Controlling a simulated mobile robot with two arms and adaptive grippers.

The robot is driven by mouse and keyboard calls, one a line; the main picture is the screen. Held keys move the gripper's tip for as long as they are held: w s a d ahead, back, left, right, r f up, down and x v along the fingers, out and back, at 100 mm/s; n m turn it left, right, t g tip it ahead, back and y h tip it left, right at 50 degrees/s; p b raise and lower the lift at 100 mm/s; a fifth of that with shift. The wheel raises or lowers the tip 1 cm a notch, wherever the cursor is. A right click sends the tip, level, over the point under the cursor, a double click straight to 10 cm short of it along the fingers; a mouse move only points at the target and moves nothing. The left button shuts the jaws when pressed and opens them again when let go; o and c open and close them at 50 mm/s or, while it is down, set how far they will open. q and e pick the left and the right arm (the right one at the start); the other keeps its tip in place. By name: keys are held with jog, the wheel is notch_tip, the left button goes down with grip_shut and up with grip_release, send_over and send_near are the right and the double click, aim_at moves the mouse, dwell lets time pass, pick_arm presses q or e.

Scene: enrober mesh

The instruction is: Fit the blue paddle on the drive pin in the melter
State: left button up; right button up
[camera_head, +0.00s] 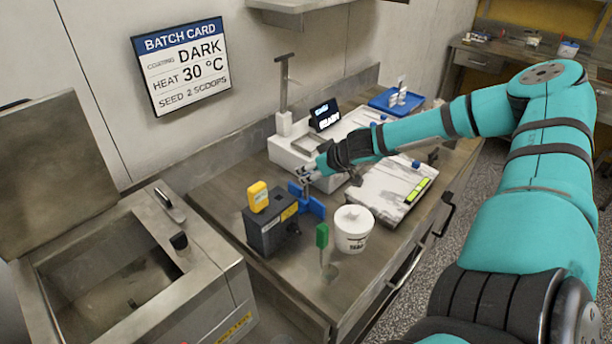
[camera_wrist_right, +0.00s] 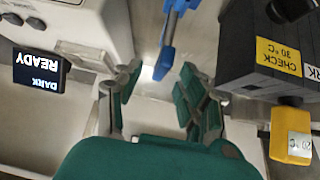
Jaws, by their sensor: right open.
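My right gripper (camera_head: 306,178) is close to the top of the shaft. A steel tank with a raised lid (camera_head: 128,210), apparently the melter, stands at the left. A small dark spot shows on its floor, but I cannot tell whether it is the drive pin. My left gripper is not in view.
A black box (camera_head: 270,235) carries a yellow device (camera_head: 258,196). A white tub (camera_head: 353,230) and a green-handled tool (camera_head: 322,237) stand in front. A white machine (camera_head: 292,150) has a display (camera_head: 324,115) reading READY. A blue tray (camera_head: 396,101) lies behind.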

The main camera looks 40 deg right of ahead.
jog(key=shift+b+x, duration=0.35)
jog(key=shift+x, duration=1.1)
jog(key=shift+r, duration=0.1)
grip_shut()
